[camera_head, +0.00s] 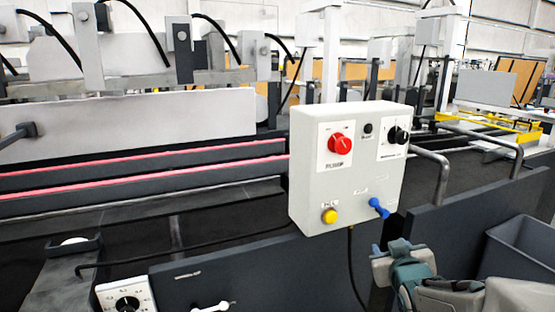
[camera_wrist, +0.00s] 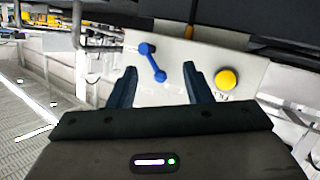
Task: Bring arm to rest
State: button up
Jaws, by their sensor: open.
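My arm and gripper (camera_head: 397,250) show at the lower right of the head view, in front of the machine and just below the control box (camera_head: 345,180). In the wrist view, the two dark blue fingers of my gripper (camera_wrist: 158,88) are apart with nothing between them. Beyond the fingertips is the box's light face, with a blue lever (camera_wrist: 153,62) and a yellow button (camera_wrist: 226,79). The blue lever (camera_head: 379,208) also shows at the box's lower right in the head view, apart from my gripper.
The box carries a red rotary switch (camera_head: 340,144) and a black knob (camera_head: 398,135). A dark machine panel (camera_head: 250,275) runs below it. A metal handle (camera_head: 480,140) is to the right. A grey bin (camera_head: 525,250) stands at the lower right, near my arm.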

jog(key=s+a+r+g+p, duration=0.2)
jog(key=s+a+g+p, duration=0.1)
jog(key=s, duration=0.3)
jog(key=s+a+r+m+g+y+p, duration=0.1)
jog(key=s+a+r+g+p, duration=0.1)
jog(key=s+g+p, duration=0.3)
jog(key=s+a+r+g+y+p, duration=0.1)
jog(key=s+a+r+g+p, duration=0.2)
jog(key=s+a+p, duration=0.2)
jog(key=s, duration=0.3)
jog(key=shift+m+g, duration=0.4)
